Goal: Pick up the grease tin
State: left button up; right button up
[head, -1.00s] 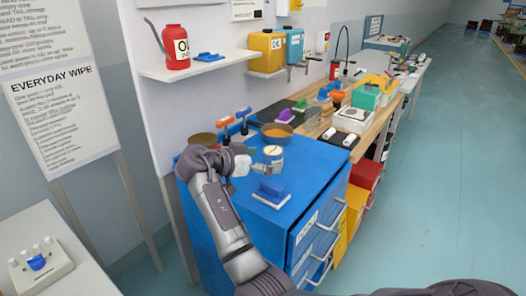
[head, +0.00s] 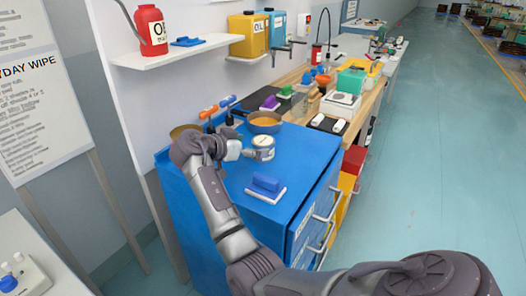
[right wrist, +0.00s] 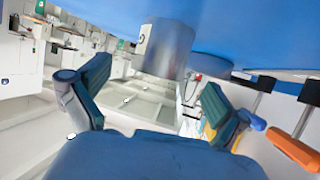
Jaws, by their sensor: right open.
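The grease tin, which I take to be the pale round tin (head: 263,141), stands on the blue cabinet top (head: 300,160) near the pan. In the right wrist view it is a plain metal cylinder (right wrist: 166,48), its label not legible. My right gripper (head: 250,154) is beside the tin at its height, and the tin's lower part is partly hidden by it in the head view. In the right wrist view the open fingers (right wrist: 150,88) point at the tin, which shows in the gap just ahead of the tips. No contact is visible. My left gripper is not in view.
A pan with orange contents (head: 265,121) sits right behind the tin. Orange-handled tools (head: 208,112) stand at the back; one orange handle (right wrist: 292,148) shows near the right finger. A blue block on a white base (head: 266,184) lies in front. The cabinet top's right part is clear.

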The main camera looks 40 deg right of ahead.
aim_at(263, 145)
jog(key=b+x, duration=0.1)
jog(key=x, duration=0.4)
jog(key=shift+w+d+f, duration=0.1)
jog(key=shift+f, duration=0.1)
jog(key=shift+r, duration=0.1)
jog(key=shift+c, duration=0.2)
jog(key=c, duration=1.4)
